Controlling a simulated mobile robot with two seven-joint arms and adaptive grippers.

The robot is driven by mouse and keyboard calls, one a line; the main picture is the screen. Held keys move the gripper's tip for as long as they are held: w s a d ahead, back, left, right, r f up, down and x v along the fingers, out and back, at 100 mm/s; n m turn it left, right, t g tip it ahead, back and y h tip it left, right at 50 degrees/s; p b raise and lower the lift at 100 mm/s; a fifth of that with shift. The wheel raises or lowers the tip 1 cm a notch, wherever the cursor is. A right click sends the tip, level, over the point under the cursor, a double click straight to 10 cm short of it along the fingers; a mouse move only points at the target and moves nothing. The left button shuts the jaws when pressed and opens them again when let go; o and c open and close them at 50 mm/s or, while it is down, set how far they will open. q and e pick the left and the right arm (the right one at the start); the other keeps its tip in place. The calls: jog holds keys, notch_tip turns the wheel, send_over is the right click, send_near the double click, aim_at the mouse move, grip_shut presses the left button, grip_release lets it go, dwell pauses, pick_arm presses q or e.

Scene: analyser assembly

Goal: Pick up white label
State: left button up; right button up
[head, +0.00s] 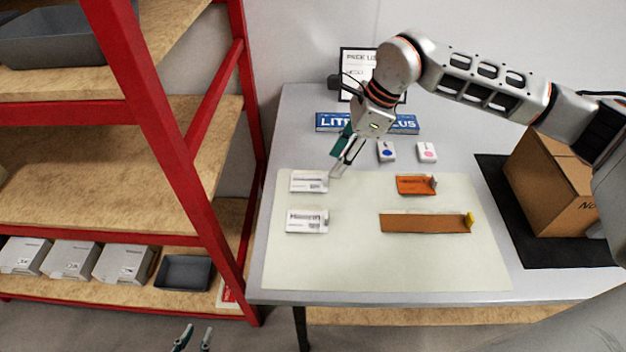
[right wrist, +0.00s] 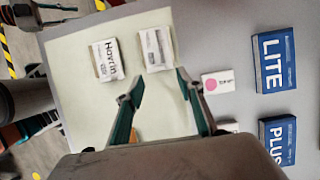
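Two white printed label pieces lie on the pale mat's left part. The rear one (head: 309,181) has a small dark print, and the front one (head: 307,221) has larger lettering. In the right wrist view the lettered one (right wrist: 106,60) and the other one (right wrist: 156,48) show beyond my fingers. My right gripper (head: 341,163) is open and empty, just behind and right of the rear white piece; its open fingers show in the right wrist view (right wrist: 158,77). My left gripper (head: 194,334) is open and empty at the bottom edge, away from the table.
The mat (head: 350,265) also holds an orange piece (head: 413,185) and a brown strip (head: 424,223). Small boxes with a blue dot (head: 386,152) and a pink dot (head: 427,153) stand behind. A cardboard box (head: 550,185) is at right, a red shelf (head: 180,165) at left.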

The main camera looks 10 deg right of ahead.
aim_at(309, 179)
jog(key=x, duration=0.5)
jog(key=shift+f, duration=0.15)
jog(key=c, duration=0.8)
